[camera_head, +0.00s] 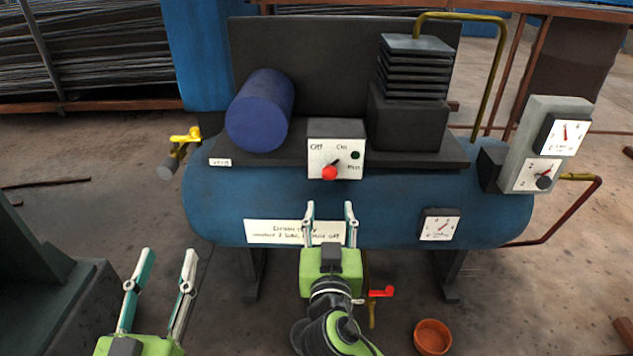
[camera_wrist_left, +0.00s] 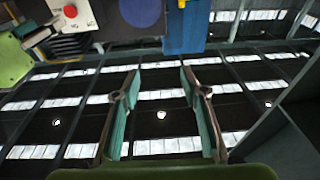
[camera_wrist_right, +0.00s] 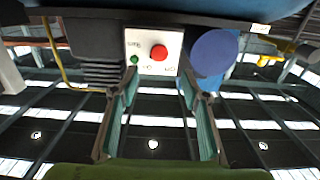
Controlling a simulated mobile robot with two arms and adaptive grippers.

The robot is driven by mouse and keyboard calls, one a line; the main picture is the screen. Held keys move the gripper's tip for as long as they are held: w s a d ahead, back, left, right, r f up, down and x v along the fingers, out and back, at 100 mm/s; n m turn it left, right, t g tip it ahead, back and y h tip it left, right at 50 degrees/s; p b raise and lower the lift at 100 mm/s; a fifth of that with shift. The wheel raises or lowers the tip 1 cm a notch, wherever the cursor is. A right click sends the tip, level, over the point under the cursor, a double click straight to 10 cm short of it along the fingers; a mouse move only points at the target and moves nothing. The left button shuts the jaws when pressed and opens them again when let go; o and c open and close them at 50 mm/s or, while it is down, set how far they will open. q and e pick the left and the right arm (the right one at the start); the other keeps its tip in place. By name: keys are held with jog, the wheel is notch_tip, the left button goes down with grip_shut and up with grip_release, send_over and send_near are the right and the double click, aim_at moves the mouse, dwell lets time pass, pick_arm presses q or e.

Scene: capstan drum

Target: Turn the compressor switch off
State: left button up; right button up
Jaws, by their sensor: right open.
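The compressor switch is a white panel (camera_head: 345,171) on the front of the blue compressor, marked Off at its upper left and On at its upper right. Its red knob (camera_head: 330,173) sits low on the panel, with a short black part slanting to the upper right. The panel also shows in the right wrist view (camera_wrist_right: 142,40), inverted, with the red knob (camera_wrist_right: 158,52). My right gripper (camera_head: 330,208) is open and empty, in front of and below the panel, apart from the knob. My left gripper (camera_head: 168,252) is open and empty at the lower left.
The blue tank (camera_head: 390,195) carries a label plate, a gauge (camera_head: 440,225), a blue motor (camera_head: 260,110) and a finned block (camera_head: 412,100). A yellow valve (camera_head: 185,136) is left, a gauge box (camera_head: 545,145) right. A clay pot (camera_head: 433,338) stands on the floor.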

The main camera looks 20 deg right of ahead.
aim_at(329, 176)
jog(key=b+x, duration=0.1)
jog(key=x, duration=1.1)
jog(key=shift+w+d, duration=0.25)
jog(key=shift+w, duration=0.55)
pick_arm(q)
jog(key=s+r+t+h, duration=0.1)
jog(key=s+r+t, duration=0.2)
jog(key=r, duration=0.5)
jog(key=shift+s+t+h, duration=0.2)
jog(key=shift+t+h, duration=0.1)
jog(key=shift+t, duration=0.5)
jog(key=shift+d, duration=0.1)
pick_arm(e)
jog(key=shift+c, duration=0.2)
jog(key=c, duration=1)
